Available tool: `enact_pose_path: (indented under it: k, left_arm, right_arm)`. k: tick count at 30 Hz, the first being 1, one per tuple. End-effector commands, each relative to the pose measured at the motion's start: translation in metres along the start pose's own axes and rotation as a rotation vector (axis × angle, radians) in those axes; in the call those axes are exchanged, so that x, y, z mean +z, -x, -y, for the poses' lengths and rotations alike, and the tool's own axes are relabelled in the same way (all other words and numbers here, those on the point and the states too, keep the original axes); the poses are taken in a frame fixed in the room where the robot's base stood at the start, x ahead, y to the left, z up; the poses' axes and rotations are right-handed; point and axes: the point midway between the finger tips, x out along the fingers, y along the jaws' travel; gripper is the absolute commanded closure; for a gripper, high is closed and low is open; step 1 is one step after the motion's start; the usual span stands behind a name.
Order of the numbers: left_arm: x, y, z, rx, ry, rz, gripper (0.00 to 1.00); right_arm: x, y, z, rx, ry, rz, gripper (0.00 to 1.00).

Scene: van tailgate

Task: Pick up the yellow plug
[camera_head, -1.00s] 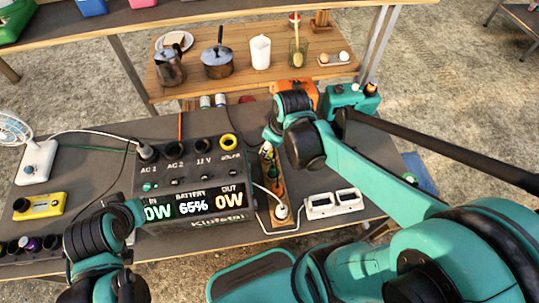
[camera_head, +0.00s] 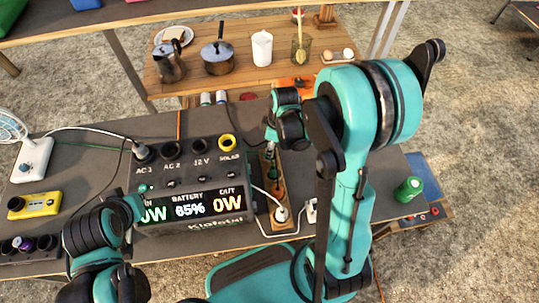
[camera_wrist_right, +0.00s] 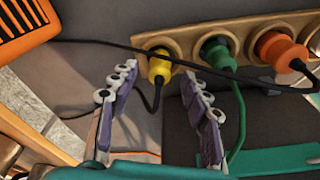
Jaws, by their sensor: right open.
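The yellow plug (camera_wrist_right: 159,68) sits in a round hole of the wooden plug strip (camera_wrist_right: 185,41) in the right wrist view, with a black cord hanging from it. My right gripper (camera_wrist_right: 160,98) is open, its two pale-tipped fingers on either side of the space just in front of the yellow plug, apart from it. In the head view my right gripper (camera_head: 270,140) is over the far end of the plug strip (camera_head: 281,185), and the yellow plug cannot be made out there. My left arm is at the lower left; its fingers cannot be read.
A green plug (camera_wrist_right: 216,55) and an orange plug (camera_wrist_right: 280,50) sit beside the yellow one. A black cable (camera_wrist_right: 110,44) crosses near them. The power station (camera_head: 190,185) stands left of the strip. A white plug (camera_head: 281,213) is at the strip's near end. A green can (camera_head: 408,189) stands right.

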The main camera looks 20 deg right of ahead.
Motion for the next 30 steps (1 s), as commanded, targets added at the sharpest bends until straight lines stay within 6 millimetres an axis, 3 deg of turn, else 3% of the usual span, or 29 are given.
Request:
enact_pose_path:
  k: [1,3,10,16,30]
  left_arm:
    - [0.0047,-0.0065,0.0,0.0,0.0,0.0,1.0]
    - [0.0064,-0.0088,0.0,0.0,0.0,0.0,1.0]
    - [0.0053,-0.0076,0.0,0.0,0.0,0.0,1.0]
    - [0.0053,-0.0075,0.0,0.0,0.0,0.0,1.0]
    - [0.0035,-0.005,0.0,0.0,0.0,0.0,1.0]
  right_arm:
    - [0.0004,-0.0125,-0.0002,0.0,0.0,0.0,0.53]
    - [0.0002,-0.0194,-0.0005,0.0,0.0,0.0,0.53]
    - [0.0,-0.0195,-0.0001,0.001,-0.001,0.0,0.53]
    - [0.0,-0.0193,-0.0002,0.001,-0.001,0.0,1.0]
    - [-0.0009,-0.0138,-0.0003,0.001,-0.001,0.0,1.0]
